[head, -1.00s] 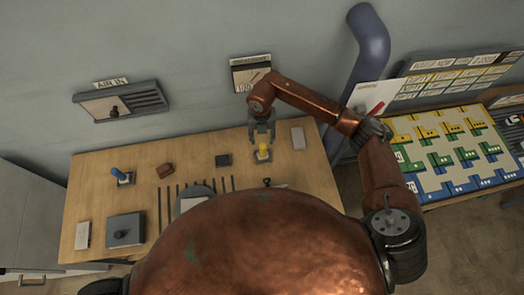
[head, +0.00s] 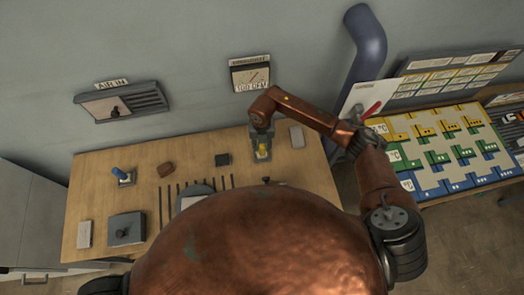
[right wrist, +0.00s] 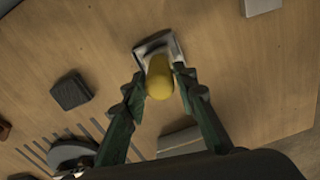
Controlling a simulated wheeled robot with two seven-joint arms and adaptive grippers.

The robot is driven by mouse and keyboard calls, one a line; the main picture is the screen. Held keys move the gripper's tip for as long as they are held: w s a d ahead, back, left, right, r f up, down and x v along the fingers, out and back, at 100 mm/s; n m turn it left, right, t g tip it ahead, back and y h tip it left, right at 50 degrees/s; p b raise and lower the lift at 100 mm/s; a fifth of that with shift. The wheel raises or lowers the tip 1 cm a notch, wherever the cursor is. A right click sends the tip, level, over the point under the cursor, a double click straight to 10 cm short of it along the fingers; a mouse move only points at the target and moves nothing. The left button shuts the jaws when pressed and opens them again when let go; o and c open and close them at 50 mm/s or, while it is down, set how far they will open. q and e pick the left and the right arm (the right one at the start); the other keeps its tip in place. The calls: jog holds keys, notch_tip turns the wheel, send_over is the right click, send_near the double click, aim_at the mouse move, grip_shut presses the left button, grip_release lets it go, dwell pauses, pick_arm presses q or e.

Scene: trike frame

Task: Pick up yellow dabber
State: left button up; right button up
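The yellow dabber (head: 263,154) stands upright in a small light metal holder on the wooden table, below the wall gauge. It also shows in the right wrist view (right wrist: 160,78), with its holder (right wrist: 155,45) under it. My right gripper (head: 261,143) is over the dabber, pointing down. In the right wrist view its two green fingers (right wrist: 160,80) are on either side of the dabber's yellow top, with narrow gaps visible. The gripper looks open. My left gripper is out of view.
A blue dabber (head: 121,175) stands in a similar holder at the left of the table (head: 235,165). A dark block (head: 222,160), a brown block (head: 166,170) and a grey plate (head: 297,137) lie nearby. A coloured board (head: 440,155) is at the right.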

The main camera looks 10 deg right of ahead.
grip_shut()
jog(key=shift+r, duration=0.1)
jog(key=shift+w+r, duration=0.1)
jog(key=shift+r, duration=0.4)
jog(key=s+a+r+b, duration=0.3)
jog(key=s+a+r, duration=0.6)
jog(key=s+r, duration=0.2)
jog(key=shift+r, duration=0.4)
